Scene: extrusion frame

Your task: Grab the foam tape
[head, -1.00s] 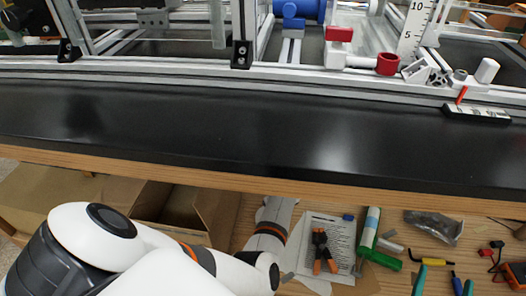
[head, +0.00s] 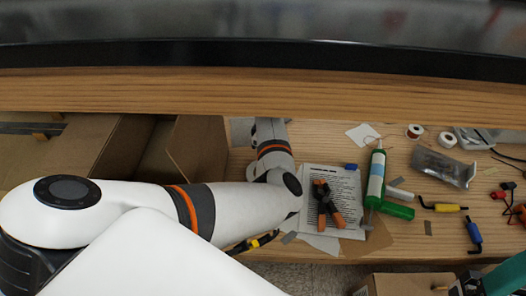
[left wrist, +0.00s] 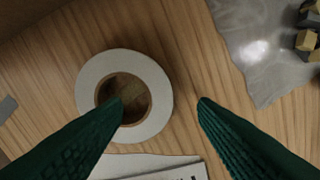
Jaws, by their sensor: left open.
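The foam tape, a white roll (left wrist: 124,60) with a brown core, lies flat on the wooden surface in the left wrist view. My left gripper (left wrist: 160,101) is open, with dark green fingers. The left fingertip overlaps the roll's centre hole and the other is right of the roll, so its right wall shows between them. Their height above it is unclear. In the head view my left arm reaches under the wooden edge and its gripper is hidden. A teal piece (head: 503,275) at the lower right looks like part of my right gripper; its opening cannot be told.
A wooden beam (head: 250,92) crosses above the lower surface. A cardboard box (head: 195,150) stands left of my arm. A clear bag (left wrist: 260,50) is right of the roll.

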